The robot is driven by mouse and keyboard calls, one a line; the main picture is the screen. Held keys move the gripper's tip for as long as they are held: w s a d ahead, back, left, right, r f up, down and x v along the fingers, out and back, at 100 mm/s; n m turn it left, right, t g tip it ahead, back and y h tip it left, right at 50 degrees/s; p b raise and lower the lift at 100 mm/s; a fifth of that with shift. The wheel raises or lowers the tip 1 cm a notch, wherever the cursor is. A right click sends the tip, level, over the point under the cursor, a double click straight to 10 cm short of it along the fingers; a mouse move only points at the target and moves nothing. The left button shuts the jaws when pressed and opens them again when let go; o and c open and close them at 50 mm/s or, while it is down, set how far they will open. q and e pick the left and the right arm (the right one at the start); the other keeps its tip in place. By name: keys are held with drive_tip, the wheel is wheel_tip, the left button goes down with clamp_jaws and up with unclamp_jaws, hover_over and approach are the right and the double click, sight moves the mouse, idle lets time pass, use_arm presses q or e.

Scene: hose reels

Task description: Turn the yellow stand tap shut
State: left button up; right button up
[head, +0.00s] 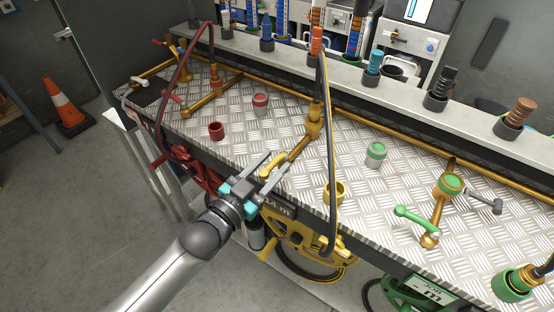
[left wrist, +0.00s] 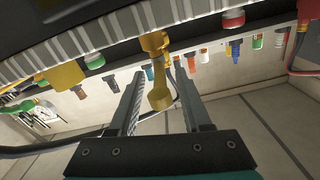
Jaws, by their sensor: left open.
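The yellow tap handle (head: 272,163), a short bar with rounded ends, is at the front edge of the metal bench, at the lower end of a brass stand pipe (head: 300,148). My left gripper (head: 277,161) is open, with one finger on each side of the handle. In the left wrist view the yellow handle (left wrist: 157,72) lies between the two spread fingers of the gripper (left wrist: 160,84). A gap shows on both sides, so I see no grip on it. My right gripper is not in view.
A dark hose (head: 329,150) arches over the bench just right of the gripper. A yellow hose reel (head: 290,228) hangs below the edge. A green tap handle (head: 413,217) is to the right, a red hose (head: 181,75) to the left.

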use_arm(q)
drive_tip(key=shift+x, duration=1.1)
drive_tip(key=shift+c, duration=0.2)
clamp_jaws()
idle(0.5)
